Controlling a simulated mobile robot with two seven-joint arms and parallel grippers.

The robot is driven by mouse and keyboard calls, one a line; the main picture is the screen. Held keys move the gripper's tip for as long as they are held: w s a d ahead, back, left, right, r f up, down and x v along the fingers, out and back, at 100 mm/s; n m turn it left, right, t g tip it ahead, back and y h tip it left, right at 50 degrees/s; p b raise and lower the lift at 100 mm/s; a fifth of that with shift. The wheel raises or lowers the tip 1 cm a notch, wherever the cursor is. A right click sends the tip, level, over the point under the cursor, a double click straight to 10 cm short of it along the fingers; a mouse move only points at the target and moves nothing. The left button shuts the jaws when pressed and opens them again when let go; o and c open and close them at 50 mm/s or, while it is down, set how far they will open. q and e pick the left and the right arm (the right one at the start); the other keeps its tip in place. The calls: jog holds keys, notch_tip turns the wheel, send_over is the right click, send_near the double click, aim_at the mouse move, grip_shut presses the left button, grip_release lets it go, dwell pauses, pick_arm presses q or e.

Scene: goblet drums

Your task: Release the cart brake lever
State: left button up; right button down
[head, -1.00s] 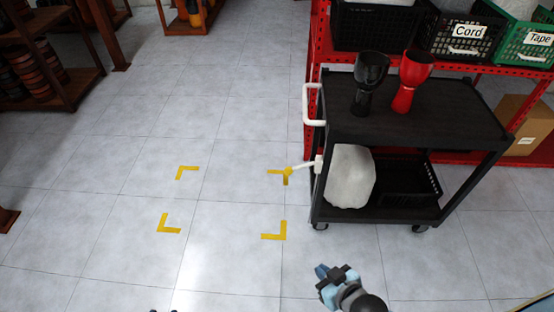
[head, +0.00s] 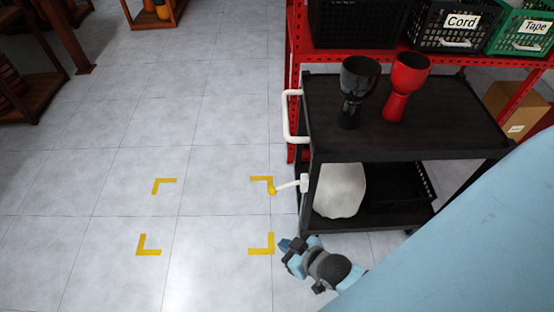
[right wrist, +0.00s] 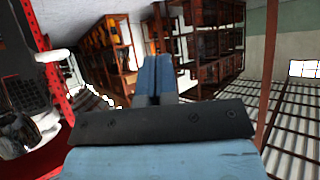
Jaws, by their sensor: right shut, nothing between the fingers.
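The black two-shelf cart (head: 335,118) stands right of centre in the head view. Its brake lever (head: 287,186) is a short white arm with a yellow knob (head: 271,190), sticking out leftward from the cart's left side. My right gripper (head: 284,244) is below the lever, near the cart's lower left corner. It is shut and empty, apart from the lever. Its blue fingers (right wrist: 153,78) show closed together in the right wrist view. My left gripper is not in view.
A black goblet drum (head: 353,90) and a red one (head: 404,86) stand on the cart top. A white bag (head: 340,190) and a black basket (head: 398,186) are on the lower shelf. A white handle (head: 288,115) juts left. Yellow corner marks (head: 148,248) outline clear floor at left.

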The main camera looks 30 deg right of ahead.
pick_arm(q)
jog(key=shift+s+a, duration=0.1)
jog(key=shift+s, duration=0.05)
pick_arm(e)
jog(key=shift+s+a, duration=0.1)
jog(key=shift+s, duration=0.1)
pick_arm(q)
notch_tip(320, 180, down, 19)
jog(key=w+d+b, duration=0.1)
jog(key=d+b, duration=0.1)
jog(key=b, duration=2.7)
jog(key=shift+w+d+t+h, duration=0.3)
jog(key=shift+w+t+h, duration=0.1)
pick_arm(e)
jog(key=w+d+f+m, duration=0.5)
jog(key=d+f+m, duration=0.1)
jog(key=f, duration=0.2)
jog(key=w+d+f+m+t, duration=0.1)
jog(key=w+d+f+m, duration=0.3)
jog(key=d+f+m, duration=0.2)
jog(key=w+d+f+m, duration=0.5)
jog(key=d+f, duration=0.3)
jog(key=f, duration=0.3)
jog(key=shift+w+d+m+t, duration=0.2)
jog(key=shift+w+m+t, duration=0.1)
jog(key=shift+w+m, duration=0.1)
jog(key=shift+f, duration=0.1)
